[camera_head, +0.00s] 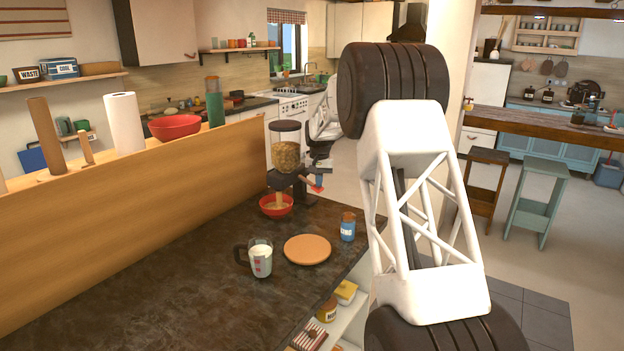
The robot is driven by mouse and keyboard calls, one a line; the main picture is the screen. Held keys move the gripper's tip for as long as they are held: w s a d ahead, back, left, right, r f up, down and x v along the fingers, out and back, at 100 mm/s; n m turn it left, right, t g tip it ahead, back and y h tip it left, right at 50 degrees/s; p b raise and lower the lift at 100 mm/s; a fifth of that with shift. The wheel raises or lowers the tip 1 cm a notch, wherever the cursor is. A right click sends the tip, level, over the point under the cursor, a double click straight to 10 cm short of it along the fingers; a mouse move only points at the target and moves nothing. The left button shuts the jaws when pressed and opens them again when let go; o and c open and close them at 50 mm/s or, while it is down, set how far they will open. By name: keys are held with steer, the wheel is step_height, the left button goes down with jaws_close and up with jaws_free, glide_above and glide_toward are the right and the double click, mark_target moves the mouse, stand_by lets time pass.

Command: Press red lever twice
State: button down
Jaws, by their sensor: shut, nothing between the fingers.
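A cereal dispenser (286,158) with a clear hopper of tan cereal stands at the far end of the dark counter. Its red lever (316,188) sticks out at the right side of its base. A red bowl (276,207) sits under the spout, with tan cereal showing between spout and bowl. My gripper (319,178) is small and dark, behind and right of the dispenser, with its tips close to the red lever. It looks shut and empty. I cannot tell whether it touches the lever. My white arm link covers much of the right of the view.
A glass mug (261,260), an orange plate (307,250) and a blue jar (347,228) stand on the counter (180,280) in front of the dispenser. A raised wooden ledge (120,215) runs along the left. The near left counter is clear.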

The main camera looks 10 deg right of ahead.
steer(key=shift+r, duration=2.5)
steer(key=shift+r, duration=2.5)
